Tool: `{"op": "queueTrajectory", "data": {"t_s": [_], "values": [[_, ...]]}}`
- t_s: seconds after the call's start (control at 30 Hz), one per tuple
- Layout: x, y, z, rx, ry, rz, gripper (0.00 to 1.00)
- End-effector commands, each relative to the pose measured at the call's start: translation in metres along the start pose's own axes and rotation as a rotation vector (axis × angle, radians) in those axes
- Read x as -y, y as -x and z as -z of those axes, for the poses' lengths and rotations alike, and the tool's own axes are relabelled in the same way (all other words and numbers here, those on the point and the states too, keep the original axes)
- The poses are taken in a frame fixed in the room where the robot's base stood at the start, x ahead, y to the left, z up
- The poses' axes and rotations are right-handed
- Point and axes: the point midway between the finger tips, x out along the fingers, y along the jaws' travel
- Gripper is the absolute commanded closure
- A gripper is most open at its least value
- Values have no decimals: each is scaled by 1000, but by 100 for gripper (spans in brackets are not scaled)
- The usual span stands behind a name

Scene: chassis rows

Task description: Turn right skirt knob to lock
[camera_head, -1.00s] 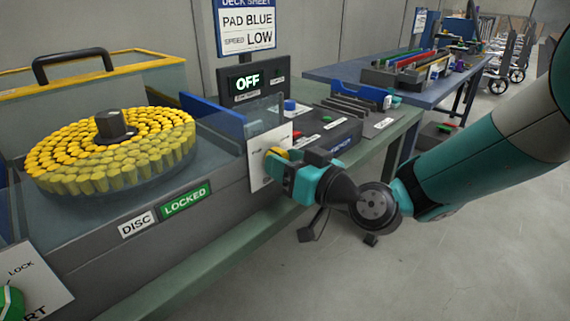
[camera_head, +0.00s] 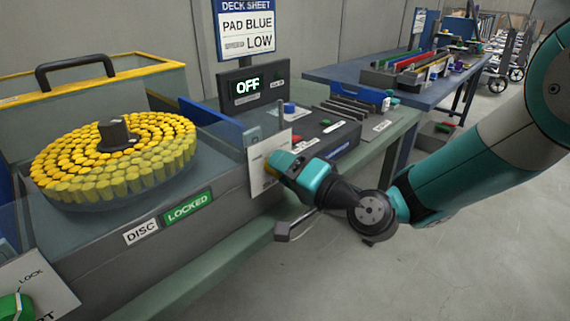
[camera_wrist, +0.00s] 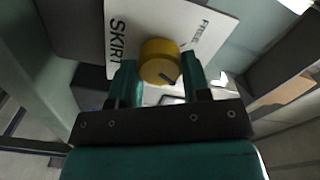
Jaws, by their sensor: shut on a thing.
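The yellow skirt knob (camera_wrist: 159,60) sits on a white plate (camera_wrist: 125,15) marked SKIRT and FREE in the wrist view. A dark mark shows on the knob's lower right part. My gripper (camera_wrist: 160,78) has one finger on each side of the knob and is shut on it. In the head view my gripper (camera_head: 278,165) reaches in from the right to the white plate (camera_head: 258,180) at the right end of the deck front. It hides most of the knob there. Any LOCK mark on this plate is hidden.
A disc of yellow pieces (camera_head: 115,155) with a black knob (camera_head: 117,134) lies on the deck. The LOCKED sign (camera_head: 188,206) is green, and a display (camera_head: 248,86) reads OFF. A green knob (camera_head: 14,306) sits at lower left. Free floor lies right of the bench.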

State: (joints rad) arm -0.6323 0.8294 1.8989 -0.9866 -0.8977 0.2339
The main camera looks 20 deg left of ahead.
Motion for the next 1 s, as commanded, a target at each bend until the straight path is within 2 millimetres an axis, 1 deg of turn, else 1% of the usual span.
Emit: {"op": "queueTrajectory", "data": {"t_s": [0.03, 0.2, 0.4, 0.93, 0.97, 1.0], "values": [[1, 0, 3, -5, -29, 1, 80], [1, 0, 3, -5, -120, 1, 80], [0, 0, 3, -6, -181, 2, 80], [0, 0, 3, -8, -204, 3, 80], [0, 0, 3, -8, -203, 3, 54], [0, 0, 3, -8, -203, 3, 45]]}}
